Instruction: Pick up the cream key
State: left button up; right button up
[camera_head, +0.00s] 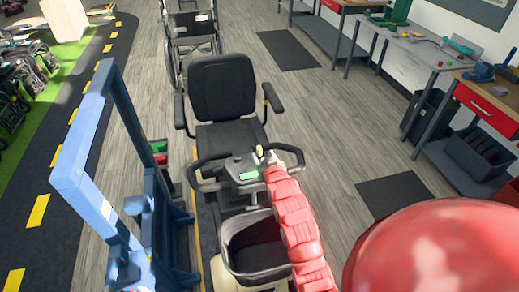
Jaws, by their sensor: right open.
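A small cream piece, which looks like the cream key (259,151), stands up from the console (243,169) of a black mobility scooter in the middle of the view. My right gripper (268,160) is at the end of the red arm, over the right side of the console. It is open, close beside the cream key; its fingers are small here, and I cannot tell whether they touch the key. The lower part of the key is hidden. My left gripper is not in view.
The scooter has black handlebars (207,173), a seat (222,88) and a front basket (256,248). A blue frame (88,150) stands close on the left. A wheelchair (191,38) is behind the seat. Workbenches (430,52) line the right wall.

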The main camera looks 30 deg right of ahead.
aim_at(261, 152)
jog(key=shift+w, duration=0.15)
jog(key=p+x, duration=0.3)
jog(key=shift+w+d+f, duration=0.15)
jog(key=shift+f, duration=0.05)
jog(key=shift+w+d+f+p, duration=0.15)
jog(key=shift+w+f+p, duration=0.2)
jog(key=shift+w, duration=0.2)
grip_shut()
